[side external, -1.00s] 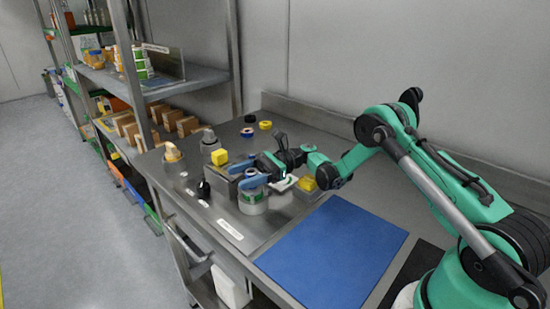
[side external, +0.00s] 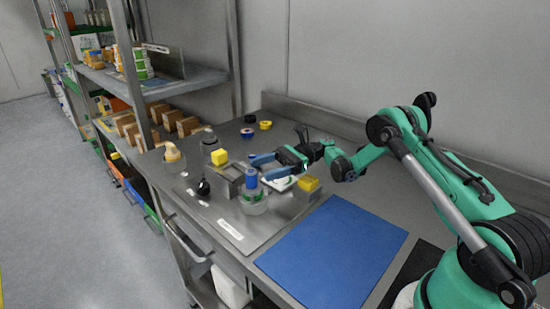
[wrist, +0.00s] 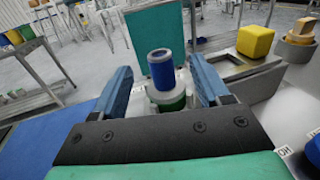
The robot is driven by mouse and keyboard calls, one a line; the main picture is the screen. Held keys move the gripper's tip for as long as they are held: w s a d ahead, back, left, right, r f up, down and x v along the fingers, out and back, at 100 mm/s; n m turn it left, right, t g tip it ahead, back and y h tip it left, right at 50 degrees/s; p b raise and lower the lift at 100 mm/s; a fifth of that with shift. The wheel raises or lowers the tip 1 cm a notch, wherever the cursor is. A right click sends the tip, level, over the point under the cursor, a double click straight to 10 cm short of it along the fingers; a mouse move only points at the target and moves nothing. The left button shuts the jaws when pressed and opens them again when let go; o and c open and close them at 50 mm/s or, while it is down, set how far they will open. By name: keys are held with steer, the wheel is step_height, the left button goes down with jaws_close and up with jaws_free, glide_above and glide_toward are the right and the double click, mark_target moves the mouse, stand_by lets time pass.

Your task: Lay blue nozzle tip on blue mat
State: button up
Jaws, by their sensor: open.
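The blue nozzle tip (side external: 251,178) stands upright on top of a pale fitting with a green band (side external: 252,198) on the steel plate. It also shows in the wrist view (wrist: 161,69), ahead of my fingers and between them. My gripper (side external: 258,169) is open, with its two blue fingers pointing toward the nozzle tip. In the wrist view my gripper (wrist: 163,86) has a finger on each side of the tip, with gaps showing. I cannot tell how far the fingertips reach past it. The blue mat (side external: 332,250) lies flat and bare at the front of the bench.
Yellow blocks (side external: 219,157) and (side external: 307,184) sit on grey metal blocks either side of the fitting. A black knob (side external: 203,187), a grey fitting (side external: 209,140) and a tan one (side external: 173,153) stand leftward. Tape rolls (side external: 247,133) lie behind. A dark mat (side external: 413,270) lies right.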

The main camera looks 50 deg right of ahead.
mark_target(244, 190)
steer(key=shift+x, duration=3)
jaws_close()
